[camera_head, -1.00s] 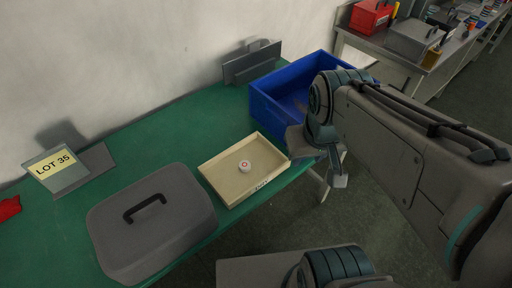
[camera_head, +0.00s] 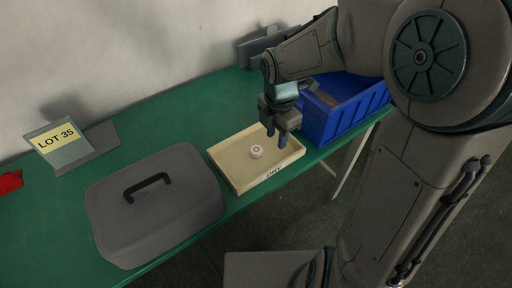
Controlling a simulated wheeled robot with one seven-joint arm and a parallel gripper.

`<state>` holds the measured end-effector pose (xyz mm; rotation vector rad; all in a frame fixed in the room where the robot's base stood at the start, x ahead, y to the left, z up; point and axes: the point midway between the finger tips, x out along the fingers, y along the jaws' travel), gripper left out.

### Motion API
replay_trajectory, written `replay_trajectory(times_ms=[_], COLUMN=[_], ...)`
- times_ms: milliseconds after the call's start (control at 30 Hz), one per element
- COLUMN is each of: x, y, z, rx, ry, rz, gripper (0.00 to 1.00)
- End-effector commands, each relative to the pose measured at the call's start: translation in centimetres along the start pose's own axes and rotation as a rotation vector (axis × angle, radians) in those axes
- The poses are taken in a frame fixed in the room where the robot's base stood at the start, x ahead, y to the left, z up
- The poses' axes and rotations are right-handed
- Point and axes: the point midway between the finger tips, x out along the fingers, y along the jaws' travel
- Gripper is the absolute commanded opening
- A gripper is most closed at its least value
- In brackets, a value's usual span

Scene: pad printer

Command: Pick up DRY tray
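The DRY tray (camera_head: 229,166) is a shallow cream tray on the green table, near its front edge, with dark lettering on its front wall. A small white round piece with a red ring (camera_head: 256,151) lies in it. My gripper (camera_head: 277,139) points down over the right part of the tray. Its two dark fingers look spread, with nothing visible between them. I cannot tell how high the fingertips are above the tray.
A grey lidded case with a black handle (camera_head: 155,211) stands left of the tray. A blue bin (camera_head: 324,123) stands close on the right. A LOT 35 sign (camera_head: 58,146) is at the back left. Green table (camera_head: 160,125) is clear behind the tray.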

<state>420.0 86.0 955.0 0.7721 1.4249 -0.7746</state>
Motion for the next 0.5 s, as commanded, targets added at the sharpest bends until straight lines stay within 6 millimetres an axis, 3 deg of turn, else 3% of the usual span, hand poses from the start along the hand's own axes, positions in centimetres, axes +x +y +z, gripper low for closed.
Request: replay_trajectory(times_ms=[333, 500], x=[6.2, 8.3], y=[0.0, 0.1], z=[-0.2, -0.2], rx=[-0.027, -0.026], ry=[0.008, 0.005], rz=[-0.005, -0.002], gripper=[0.34, 0.34])
